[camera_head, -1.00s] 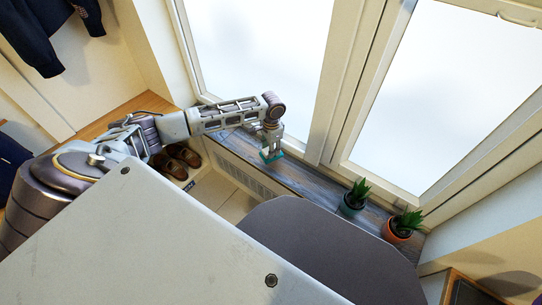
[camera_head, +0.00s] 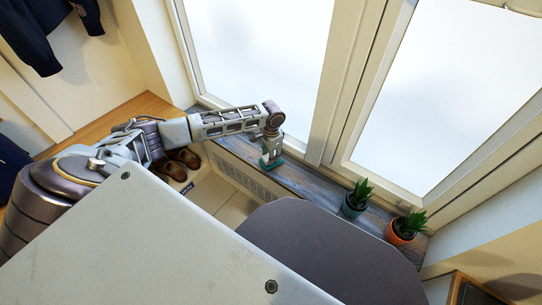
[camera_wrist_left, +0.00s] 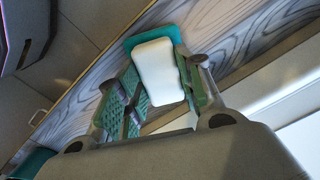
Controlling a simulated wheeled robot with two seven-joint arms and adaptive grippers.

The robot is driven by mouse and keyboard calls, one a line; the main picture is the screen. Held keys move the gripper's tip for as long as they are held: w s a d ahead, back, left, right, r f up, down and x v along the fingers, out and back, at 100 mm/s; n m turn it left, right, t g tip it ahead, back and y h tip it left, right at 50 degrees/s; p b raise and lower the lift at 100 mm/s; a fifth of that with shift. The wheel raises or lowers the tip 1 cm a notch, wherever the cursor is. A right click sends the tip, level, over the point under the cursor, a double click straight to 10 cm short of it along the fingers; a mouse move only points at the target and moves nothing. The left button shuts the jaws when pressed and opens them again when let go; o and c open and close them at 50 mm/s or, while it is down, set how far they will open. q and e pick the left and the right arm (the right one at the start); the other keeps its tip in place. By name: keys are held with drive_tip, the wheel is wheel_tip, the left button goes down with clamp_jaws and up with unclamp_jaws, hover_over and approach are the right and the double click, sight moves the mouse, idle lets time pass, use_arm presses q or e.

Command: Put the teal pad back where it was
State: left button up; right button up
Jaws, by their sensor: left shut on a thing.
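The teal pad (camera_head: 271,164) is low over or on the dark wooden sill below the window. In the left wrist view the pad (camera_wrist_left: 152,34) has a rounded white block on it, which sits between my fingers. I cannot tell whether the pad touches the sill. My left gripper (camera_head: 270,152) points down and is shut on the pad by this white part, one finger on each side. My right gripper is not in view.
The sill (camera_head: 304,181) has free room between the pad and two potted plants, one in a teal pot (camera_head: 350,209) and one in an orange pot (camera_head: 401,237). The window frame (camera_head: 338,110) rises behind. Brown shoes (camera_head: 178,164) lie left of the sill.

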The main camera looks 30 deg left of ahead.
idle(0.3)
use_arm(q)
drive_tip(key=o, duration=1.1)
drive_tip(key=shift+o, duration=0.2)
drive_tip(key=shift+r+p, duration=0.4)
drive_tip(key=shift+r, duration=0.4)
wheel_tip(320, 180, up, 10)
drive_tip(key=p, duration=0.4)
drive_tip(key=shift+d+r, duration=0.15)
drive_tip(key=shift+r, duration=0.1)
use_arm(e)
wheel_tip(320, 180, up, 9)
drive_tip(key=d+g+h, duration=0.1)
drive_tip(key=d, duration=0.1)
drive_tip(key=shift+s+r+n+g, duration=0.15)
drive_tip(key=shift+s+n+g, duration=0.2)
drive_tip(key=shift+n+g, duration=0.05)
